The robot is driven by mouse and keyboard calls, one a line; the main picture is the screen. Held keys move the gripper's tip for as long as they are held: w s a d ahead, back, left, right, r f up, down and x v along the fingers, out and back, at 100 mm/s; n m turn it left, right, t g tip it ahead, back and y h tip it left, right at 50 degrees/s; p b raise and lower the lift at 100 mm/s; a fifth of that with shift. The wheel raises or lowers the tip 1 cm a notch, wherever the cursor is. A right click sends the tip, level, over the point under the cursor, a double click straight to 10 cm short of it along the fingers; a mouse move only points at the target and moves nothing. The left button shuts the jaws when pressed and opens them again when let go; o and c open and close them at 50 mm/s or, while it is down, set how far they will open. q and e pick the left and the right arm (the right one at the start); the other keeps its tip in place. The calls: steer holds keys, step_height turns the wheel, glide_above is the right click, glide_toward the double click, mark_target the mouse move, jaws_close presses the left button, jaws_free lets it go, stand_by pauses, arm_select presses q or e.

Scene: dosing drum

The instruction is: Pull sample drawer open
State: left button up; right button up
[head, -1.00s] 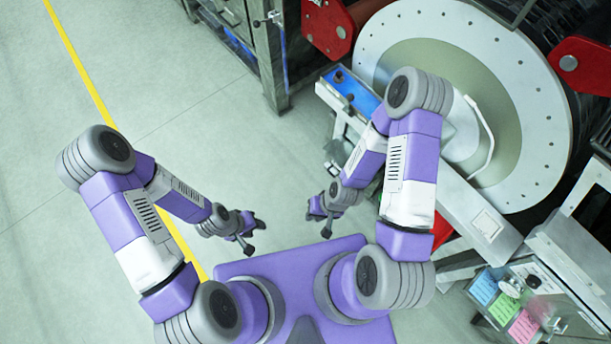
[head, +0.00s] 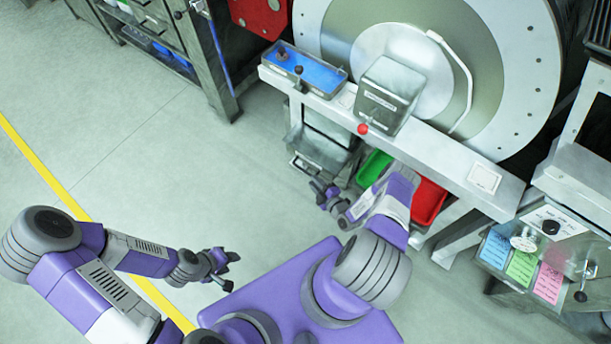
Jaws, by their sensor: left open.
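A grey metal drawer-like unit (head: 322,152) is under the left part of the bench in front of the drum, with a dark front and handle (head: 303,166) facing down-left. I take this to be the sample drawer; no label on it is readable. My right gripper (head: 323,193) is just below that front, apart from the handle as far as I can tell; its jaw gap is too small to judge. My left gripper (head: 226,270) is open and empty above the floor, well away to the lower left.
The big drum (head: 500,60) stands behind the bench (head: 420,155). Green (head: 374,167) and red (head: 427,203) bins sit below. A control panel (head: 540,240) stands right.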

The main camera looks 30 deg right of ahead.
mark_target(305, 171)
steer(key=b+x, duration=0.2)
steer(key=x, duration=0.4)
steer(key=shift+w+f, duration=0.2)
steer(key=shift+w, duration=0.15)
steer(key=shift+w+b, duration=0.3)
steer(key=shift+w, duration=0.05)
steer(key=shift+c, duration=0.5)
jaws_close()
